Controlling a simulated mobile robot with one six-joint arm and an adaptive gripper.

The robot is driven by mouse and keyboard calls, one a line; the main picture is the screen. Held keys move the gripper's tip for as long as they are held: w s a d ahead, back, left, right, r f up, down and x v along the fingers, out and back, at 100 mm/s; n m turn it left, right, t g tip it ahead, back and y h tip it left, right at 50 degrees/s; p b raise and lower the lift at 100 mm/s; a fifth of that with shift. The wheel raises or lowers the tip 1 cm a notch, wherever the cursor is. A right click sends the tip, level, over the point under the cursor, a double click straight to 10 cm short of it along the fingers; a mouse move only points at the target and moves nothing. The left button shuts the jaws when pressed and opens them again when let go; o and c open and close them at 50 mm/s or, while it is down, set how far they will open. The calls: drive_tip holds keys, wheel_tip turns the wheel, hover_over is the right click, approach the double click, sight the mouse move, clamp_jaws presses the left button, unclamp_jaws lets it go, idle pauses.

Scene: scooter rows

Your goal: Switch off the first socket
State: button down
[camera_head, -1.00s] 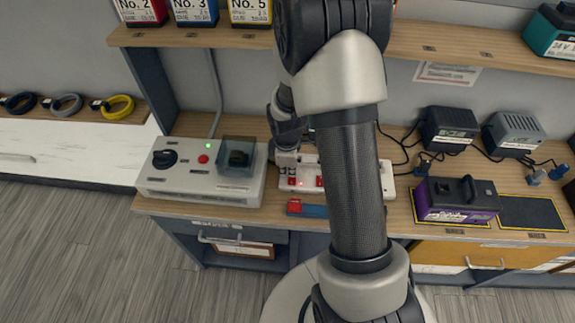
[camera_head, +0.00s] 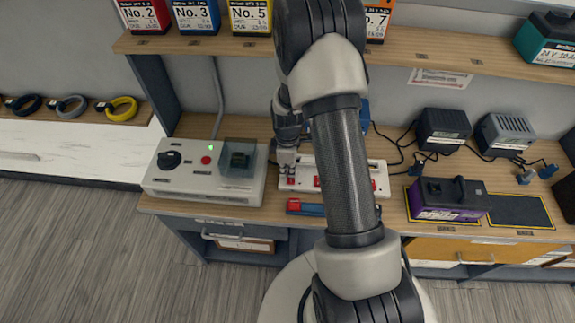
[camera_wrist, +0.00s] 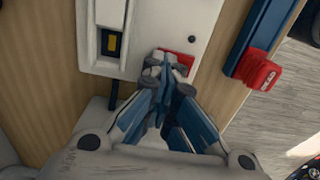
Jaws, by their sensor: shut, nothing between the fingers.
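A white socket strip (camera_head: 351,182) with red switches lies on the wooden bench, partly hidden behind my arm. In the wrist view the strip's end (camera_wrist: 98,12) shows a dark socket with a yellow part (camera_wrist: 110,43) and a red rocker switch (camera_wrist: 179,60) beside it. My gripper (camera_wrist: 169,68) is shut and empty, its fingertips over the near edge of that red switch and covering part of it. I cannot tell whether they touch it. In the head view my gripper (camera_head: 287,168) is at the strip's left end. The switch's position is not clear.
A grey control box (camera_head: 205,188) with a green light stands close left of the strip. A red-and-blue item (camera_head: 305,207) lies in front. A shelf (camera_head: 450,48) runs above.

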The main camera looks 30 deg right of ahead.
drive_tip(key=shift+s+f, duration=0.1)
drive_tip(key=shift+f, duration=0.15)
